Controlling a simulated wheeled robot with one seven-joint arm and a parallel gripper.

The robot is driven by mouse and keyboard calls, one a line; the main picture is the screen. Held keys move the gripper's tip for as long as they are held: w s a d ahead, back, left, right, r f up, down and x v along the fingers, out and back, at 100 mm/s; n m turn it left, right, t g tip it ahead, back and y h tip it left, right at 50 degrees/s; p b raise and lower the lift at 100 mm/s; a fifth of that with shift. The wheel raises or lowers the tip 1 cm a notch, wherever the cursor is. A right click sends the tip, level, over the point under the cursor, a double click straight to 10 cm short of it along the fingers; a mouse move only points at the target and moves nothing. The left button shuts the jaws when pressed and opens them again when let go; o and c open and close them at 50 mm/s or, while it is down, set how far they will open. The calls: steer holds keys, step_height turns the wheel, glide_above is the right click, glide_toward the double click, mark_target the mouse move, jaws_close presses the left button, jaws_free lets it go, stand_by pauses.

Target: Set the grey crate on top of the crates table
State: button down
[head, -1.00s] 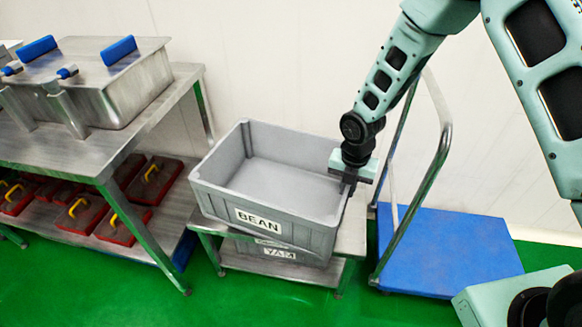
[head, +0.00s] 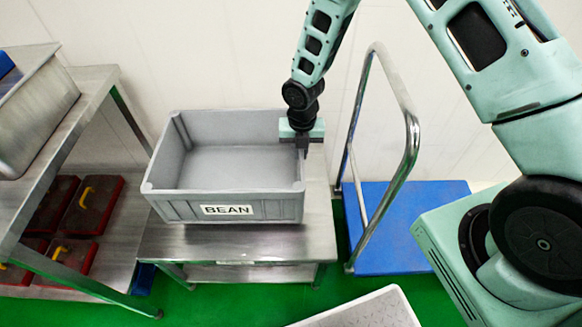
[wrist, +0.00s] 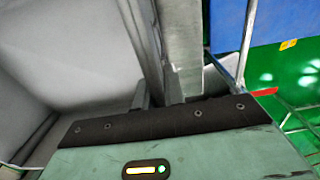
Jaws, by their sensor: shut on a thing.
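The grey crate (head: 230,208), labelled BEAN and empty inside, is upright over the top of the steel crates table (head: 190,242). Its underside is at or very near the tabletop; I cannot tell whether it touches. Bare tabletop shows in front of it and to its right. My gripper (head: 302,145) is shut on the crate's right rim near the back corner. In the wrist view, the fingers (wrist: 158,95) straddle the crate's wall (wrist: 158,35), with the grey interior to the left.
A steel bench (head: 90,85) with red boxes (head: 90,205) on its shelf stands at left. A blue trolley (head: 410,225) with a steel handle (head: 412,140) stands close at right. A pale tray-like thing (head: 360,312) is at the bottom edge. A white wall is behind.

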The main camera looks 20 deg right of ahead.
steer(key=shift+w+f, duration=0.1)
steer(key=shift+f, duration=3.35)
steer(key=c, duration=1.5)
jaws_free()
